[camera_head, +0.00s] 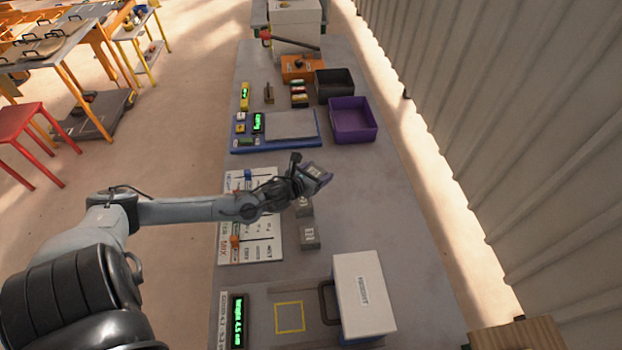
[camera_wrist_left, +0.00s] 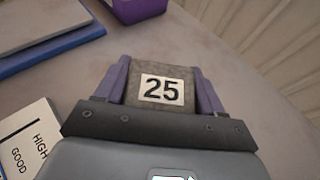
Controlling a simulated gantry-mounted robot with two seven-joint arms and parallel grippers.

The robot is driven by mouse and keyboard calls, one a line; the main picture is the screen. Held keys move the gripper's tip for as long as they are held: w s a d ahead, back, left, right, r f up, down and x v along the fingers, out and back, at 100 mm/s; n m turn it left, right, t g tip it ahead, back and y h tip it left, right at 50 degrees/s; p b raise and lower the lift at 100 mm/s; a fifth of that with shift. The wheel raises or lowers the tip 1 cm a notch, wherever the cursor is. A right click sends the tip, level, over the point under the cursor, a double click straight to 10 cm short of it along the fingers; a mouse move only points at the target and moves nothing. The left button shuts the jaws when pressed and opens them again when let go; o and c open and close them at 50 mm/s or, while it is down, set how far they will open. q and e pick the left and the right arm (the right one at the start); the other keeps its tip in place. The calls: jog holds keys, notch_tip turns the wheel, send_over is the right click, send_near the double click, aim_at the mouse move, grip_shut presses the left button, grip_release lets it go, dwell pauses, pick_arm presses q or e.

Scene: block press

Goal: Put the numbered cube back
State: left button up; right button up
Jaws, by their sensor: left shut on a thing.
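My left gripper (camera_head: 318,176) is shut on a grey cube with a white label reading 25 (camera_wrist_left: 162,89). The cube sits between its two purple fingers, label facing the wrist camera. In the head view the gripper hangs over the middle of the table, right of the white labelled board. Grey cubes stand on the table: one (camera_head: 310,238) just below the gripper and another (camera_head: 304,209) partly hidden behind the arm. My right gripper is in neither view.
A white labelled board (camera_head: 262,250) lies at left. Ahead are a blue scale (camera_head: 291,125), a purple bin (camera_head: 354,120) and a black bin (camera_head: 335,86). A press-like station with a white block (camera_head: 363,295) stands near the front.

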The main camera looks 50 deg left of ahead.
pick_arm(q)
jog(key=shift+w+a+f, duration=0.1)
jog(key=shift+w+f, duration=0.15)
jog(key=a+f, duration=0.2)
jog(key=a, duration=0.1)
jog(key=w+a+f, duration=0.1)
jog(key=a+f, duration=0.1)
jog(key=a, duration=0.2)
jog(key=w+a+f+b, duration=0.1)
jog(key=a+f, duration=0.1)
jog(key=a, duration=0.2)
jog(key=shift+w+a+f, duration=0.1)
jog(key=shift+w+f, duration=0.05)
jog(key=shift+f, duration=0.25)
jog(key=shift+f+b, duration=0.3)
jog(key=shift+f, duration=1.75)
jog(key=shift+f, duration=0.15)
jog(key=o, duration=1.5)
jog(key=shift+c, duration=0.2)
